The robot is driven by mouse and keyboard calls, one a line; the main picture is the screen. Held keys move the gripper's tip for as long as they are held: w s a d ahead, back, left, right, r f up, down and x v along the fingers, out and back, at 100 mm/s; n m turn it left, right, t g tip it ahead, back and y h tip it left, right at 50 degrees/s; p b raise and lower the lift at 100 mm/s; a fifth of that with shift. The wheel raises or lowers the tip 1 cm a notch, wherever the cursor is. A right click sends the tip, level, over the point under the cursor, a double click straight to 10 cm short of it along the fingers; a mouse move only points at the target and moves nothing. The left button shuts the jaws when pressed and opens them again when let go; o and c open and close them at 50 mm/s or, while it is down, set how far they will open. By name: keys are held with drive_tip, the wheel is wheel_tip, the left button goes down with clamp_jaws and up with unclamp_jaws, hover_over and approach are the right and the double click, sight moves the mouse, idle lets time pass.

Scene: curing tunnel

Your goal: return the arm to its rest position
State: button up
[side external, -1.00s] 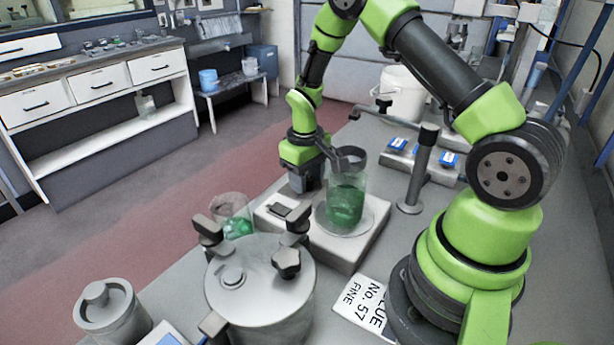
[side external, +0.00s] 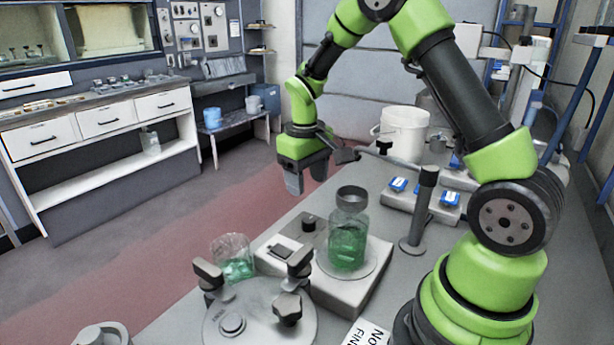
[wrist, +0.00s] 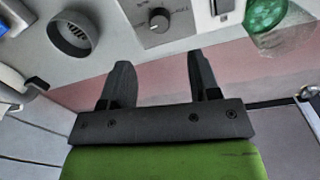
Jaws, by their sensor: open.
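The wrist view also shows the open fingers (wrist: 160,80) with an empty gap. My arm is bent, with its elbow raised out of the top of the side view.
A stand post (side external: 421,212) has an arm reaching left near my gripper. A second green-filled beaker (side external: 234,262) and a lidded pot (side external: 258,318) stand nearby.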

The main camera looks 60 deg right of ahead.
drive_tip(key=shift+r, duration=0.15)
drive_tip(key=s+a+r+m+t+y, duration=0.1)
drive_tip(key=s+a+r+t, duration=0.2)
drive_tip(key=s+a+r, duration=0.35)
drive_tip(key=s+a+r+m+t, duration=0.1)
drive_tip(key=s+a+r+t, duration=0.2)
drive_tip(key=r, duration=0.6)
drive_tip(key=s+a+t+y, duration=0.1)
drive_tip(key=s+a, duration=0.2)
drive_tip(key=s, duration=0.4)
drive_tip(key=shift+s+r+y, duration=0.3)
drive_tip(key=shift+s+r, duration=0.1)
